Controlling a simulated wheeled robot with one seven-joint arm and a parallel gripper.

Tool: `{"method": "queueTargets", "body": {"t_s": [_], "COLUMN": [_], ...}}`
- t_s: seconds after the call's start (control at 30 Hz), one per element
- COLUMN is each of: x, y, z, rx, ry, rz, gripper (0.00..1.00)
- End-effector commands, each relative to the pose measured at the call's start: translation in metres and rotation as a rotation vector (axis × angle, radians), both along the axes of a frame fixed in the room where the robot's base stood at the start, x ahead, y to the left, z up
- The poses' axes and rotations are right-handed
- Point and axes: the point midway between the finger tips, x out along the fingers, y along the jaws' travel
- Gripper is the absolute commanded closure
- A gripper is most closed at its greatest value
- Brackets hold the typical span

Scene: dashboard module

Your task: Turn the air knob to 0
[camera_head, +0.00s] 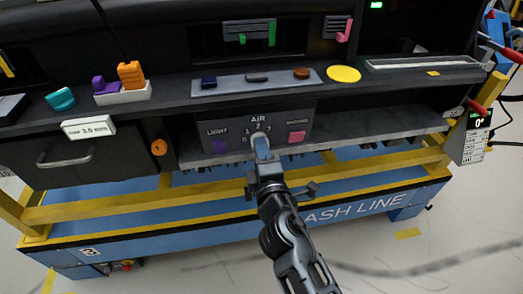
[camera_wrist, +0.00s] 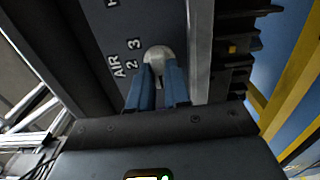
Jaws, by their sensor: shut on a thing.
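The air knob (camera_head: 257,136) is a small pale round knob on the dark control panel (camera_head: 304,117), below the word AIR and among the numbers 0, 1, 2 and 3. My gripper (camera_head: 261,147) reaches it from the front and below, with its blue fingers shut on the knob. In the wrist view the knob (camera_wrist: 157,55) sits between the two fingertips (camera_wrist: 159,73), with AIR, 2 and 3 printed beside it. The fingers hide part of the knob, and I cannot tell which number it points to.
On the same panel, a purple control (camera_head: 220,146) is left of the knob under LIGHT, and a pink one (camera_head: 296,137) is to the right. The dashboard ledge above holds a yellow disc (camera_head: 343,74) and several other parts.

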Motion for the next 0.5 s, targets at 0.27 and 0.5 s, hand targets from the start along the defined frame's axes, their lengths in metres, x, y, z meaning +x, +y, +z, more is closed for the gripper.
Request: {"method": "queueTargets", "body": {"t_s": [0.27, 0.5], "x": [-0.0007, -0.0003], "y": [0.0011, 0.0004], "z": [-0.0009, -0.0004], "rx": [-0.001, 0.0], "ry": [0.001, 0.001], "rz": [0.002, 0.001], "gripper": [0.63, 0.57]}}
